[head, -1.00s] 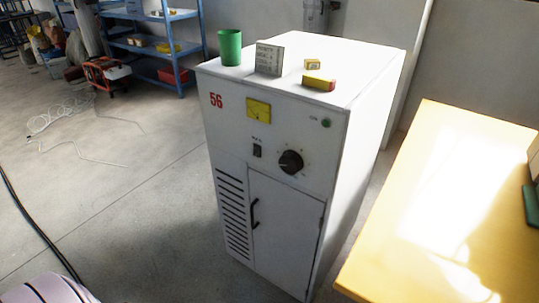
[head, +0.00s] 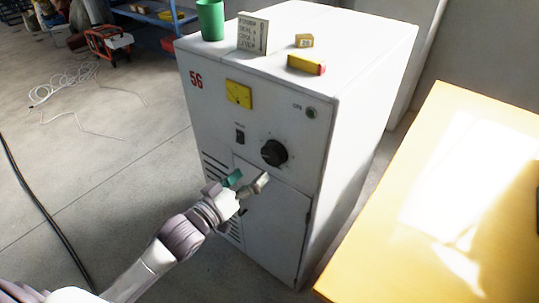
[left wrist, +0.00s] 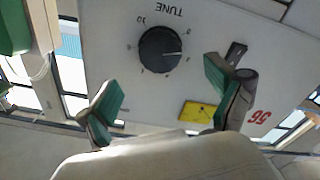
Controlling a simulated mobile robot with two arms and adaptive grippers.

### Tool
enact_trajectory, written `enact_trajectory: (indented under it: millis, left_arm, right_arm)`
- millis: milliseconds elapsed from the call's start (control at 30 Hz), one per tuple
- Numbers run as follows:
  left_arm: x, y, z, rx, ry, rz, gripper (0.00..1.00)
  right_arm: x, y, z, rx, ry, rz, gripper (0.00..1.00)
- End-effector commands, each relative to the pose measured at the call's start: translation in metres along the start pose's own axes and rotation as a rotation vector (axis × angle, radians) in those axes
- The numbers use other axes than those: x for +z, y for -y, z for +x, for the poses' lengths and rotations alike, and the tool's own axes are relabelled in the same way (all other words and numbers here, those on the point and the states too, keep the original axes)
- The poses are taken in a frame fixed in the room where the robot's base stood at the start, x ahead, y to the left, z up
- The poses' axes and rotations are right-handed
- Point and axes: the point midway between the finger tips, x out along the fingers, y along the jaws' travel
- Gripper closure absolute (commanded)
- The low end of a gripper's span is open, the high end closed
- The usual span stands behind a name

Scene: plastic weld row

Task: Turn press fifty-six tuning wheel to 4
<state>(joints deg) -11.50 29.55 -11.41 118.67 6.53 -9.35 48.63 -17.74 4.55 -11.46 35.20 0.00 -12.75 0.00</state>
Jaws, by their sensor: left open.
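Press fifty-six is a white cabinet with a red "56" (head: 196,80) on its front. Its black round tuning wheel (head: 274,152) sits on the front panel. In the left wrist view the wheel (left wrist: 160,50) appears upside down under the word TUNE. Its pale pointer line points right there; the number beside it is too small to read. My left gripper (head: 246,184) is in front of the cabinet, just below and left of the wheel in the head view. Its green-padded fingers (left wrist: 163,82) are spread, empty and apart from the wheel. My right gripper is not in view.
A yellow meter (head: 238,94), a small switch (head: 240,136) and a lamp (head: 311,112) share the panel. A green cup (head: 210,19), a sign (head: 252,34) and small boxes (head: 306,64) stand on top. A yellow table (head: 429,190) is at the right.

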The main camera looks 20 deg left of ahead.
Motion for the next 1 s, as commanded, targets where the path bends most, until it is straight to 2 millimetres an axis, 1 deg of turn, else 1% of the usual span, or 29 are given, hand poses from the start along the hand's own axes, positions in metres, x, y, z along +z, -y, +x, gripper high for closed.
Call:
enact_trajectory:
  millis: [33,200,300,400,600,833,967,1000]
  left_arm:
    - [-0.003,-0.001,0.013,0.002,-0.004,0.000,0.07]
    - [-0.002,-0.001,0.047,0.001,-0.003,0.001,0.07]
    - [-0.001,-0.001,0.063,0.001,-0.001,0.001,0.07]
    - [-0.001,0.000,0.074,0.000,-0.002,0.001,0.07]
    - [0.000,0.000,0.083,0.000,0.000,0.002,0.07]
    - [0.000,0.000,0.083,0.000,0.000,0.001,0.07]
    - [0.000,0.000,0.083,0.000,0.000,0.001,0.29]
    - [0.000,0.000,0.083,0.000,0.000,0.001,0.36]
  right_arm:
    - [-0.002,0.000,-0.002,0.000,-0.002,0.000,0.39]
    - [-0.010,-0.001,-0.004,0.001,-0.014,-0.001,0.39]
    - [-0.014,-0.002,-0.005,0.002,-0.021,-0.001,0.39]
    - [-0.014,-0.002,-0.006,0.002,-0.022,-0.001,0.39]
    - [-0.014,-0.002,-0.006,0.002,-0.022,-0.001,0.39]
    - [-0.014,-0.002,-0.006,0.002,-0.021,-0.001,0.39]
    - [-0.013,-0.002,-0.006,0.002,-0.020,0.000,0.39]
    - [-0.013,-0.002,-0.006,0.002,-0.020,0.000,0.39]
